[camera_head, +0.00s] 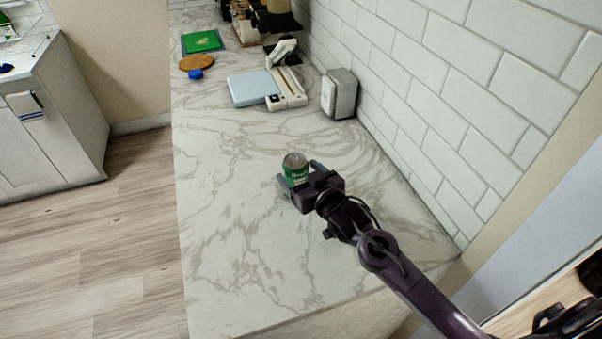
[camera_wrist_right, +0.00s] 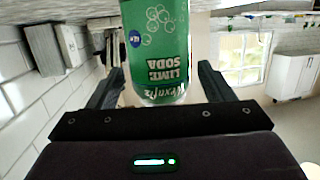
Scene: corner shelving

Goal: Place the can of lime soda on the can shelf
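The can of lime soda (camera_head: 295,170) is green with a pale top and stands upright on the marble counter. My right gripper (camera_head: 299,177) reaches it from the lower right, with one finger on each side of the can. In the right wrist view, which is upside down, the can (camera_wrist_right: 157,45) with its "Lime Soda" label is between the fingers (camera_wrist_right: 158,75). A gap shows between the can and the right-hand finger, so the gripper looks open around it. No can shelf is clearly visible.
A grey metal box (camera_head: 339,94) stands by the tiled wall. A light blue and white scale-like device (camera_head: 262,88), a wooden round board (camera_head: 196,62) and a green-topped item (camera_head: 202,41) lie farther back. The counter (camera_head: 230,220) around the can is clear.

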